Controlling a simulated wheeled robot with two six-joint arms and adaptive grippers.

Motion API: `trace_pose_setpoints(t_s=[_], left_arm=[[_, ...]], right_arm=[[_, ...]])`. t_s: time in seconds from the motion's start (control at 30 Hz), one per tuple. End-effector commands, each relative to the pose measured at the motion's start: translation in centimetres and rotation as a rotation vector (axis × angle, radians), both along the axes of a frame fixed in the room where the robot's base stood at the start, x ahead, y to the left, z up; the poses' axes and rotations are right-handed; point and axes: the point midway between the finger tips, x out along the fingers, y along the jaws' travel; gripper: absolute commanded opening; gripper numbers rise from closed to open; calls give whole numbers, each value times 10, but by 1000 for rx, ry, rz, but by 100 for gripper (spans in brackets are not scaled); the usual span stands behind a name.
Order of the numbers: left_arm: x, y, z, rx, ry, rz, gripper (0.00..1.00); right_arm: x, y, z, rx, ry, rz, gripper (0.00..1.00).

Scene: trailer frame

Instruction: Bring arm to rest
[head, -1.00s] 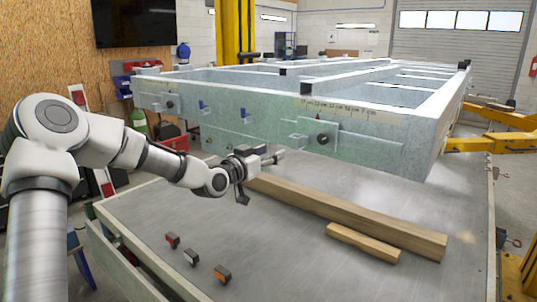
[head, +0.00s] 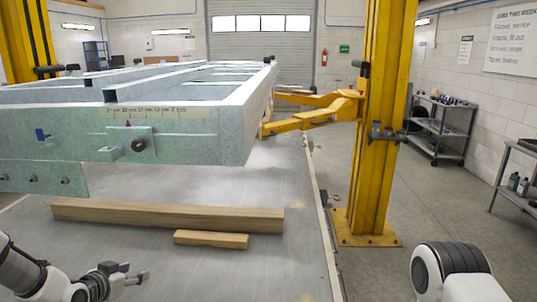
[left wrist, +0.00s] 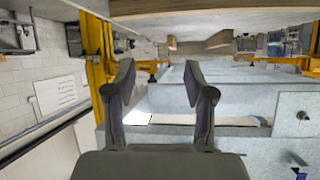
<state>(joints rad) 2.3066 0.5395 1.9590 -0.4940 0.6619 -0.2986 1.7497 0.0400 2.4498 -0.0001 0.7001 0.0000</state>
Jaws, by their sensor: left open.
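My left gripper (head: 138,275) is at the lower left of the head view, low in front of the trailer frame and the timbers. In the left wrist view my left gripper (left wrist: 160,92) has its two fingers apart with nothing between them. The gripper appears clear of the trailer frame (head: 200,145). That wrist view is upside down, with the frame (left wrist: 260,105) beyond the fingers at the right. Part of my right arm (head: 450,272) shows at the lower right of the head view; its gripper is out of view.
A long timber (head: 160,214) and a short timber (head: 211,239) lie on the grey platform (head: 110,262). A yellow lift post (head: 375,140) with a side arm (head: 310,115) stands right of the frame. Metal shelves (head: 440,130) stand by the right wall. The floor between is clear.

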Motion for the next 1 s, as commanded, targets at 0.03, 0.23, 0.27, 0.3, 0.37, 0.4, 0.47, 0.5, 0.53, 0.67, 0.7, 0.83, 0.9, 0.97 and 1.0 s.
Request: trace_pose_setpoints(t_s=[0.03, 0.23, 0.27, 0.3, 0.37, 0.4, 0.47, 0.5, 0.53, 0.67, 0.7, 0.83, 0.9, 0.97, 1.0], left_arm=[[-19, -19, -46, 10, 90, -25, 54], [-122, -78, -186, 18, 439, -70, 54], [-141, -86, -204, 19, 494, -70, 54], [-169, -95, -226, 21, 568, -69, 54], [-215, -107, -255, 25, 683, -62, 54], [-247, -114, -271, 29, 761, -52, 54], [-293, -121, -288, 38, 868, -29, 54], [-321, -124, -294, 45, 933, -6, 54], [-340, -125, -295, 50, 975, 18, 54], [-388, -116, -281, 44, 1083, 184, 54], [-391, -112, -279, 32, 1089, 242, 54], [-387, -112, -281, 16, 1082, 266, 54], [-387, -112, -280, 16, 1081, 265, 54], [-387, -112, -280, 16, 1081, 265, 54], [-387, -112, -281, 16, 1080, 263, 54]], right_arm=[[0, 0, -7, 0, 0, 0, 40], [0, 0, -19, 0, 0, 0, 40], [0, 0, -21, 0, 0, 0, 40], [0, 0, -23, 0, 0, 0, 40], [0, 0, -27, 0, 0, 0, 40], [0, 0, -29, 0, 0, 0, 40], [0, 0, -32, 0, 0, 0, 40], [0, 0, -33, 0, 0, 0, 40], [0, 0, -33, 0, 0, 0, 40], [0, 0, -32, 0, 0, 0, 40], [0, 0, -32, 0, 0, 0, 40], [0, 0, -32, 0, 0, 0, 40], [0, 0, -32, 0, 0, 0, 40], [0, 0, -32, 0, 0, 0, 40], [0, 0, -32, 0, 0, 0, 40]])
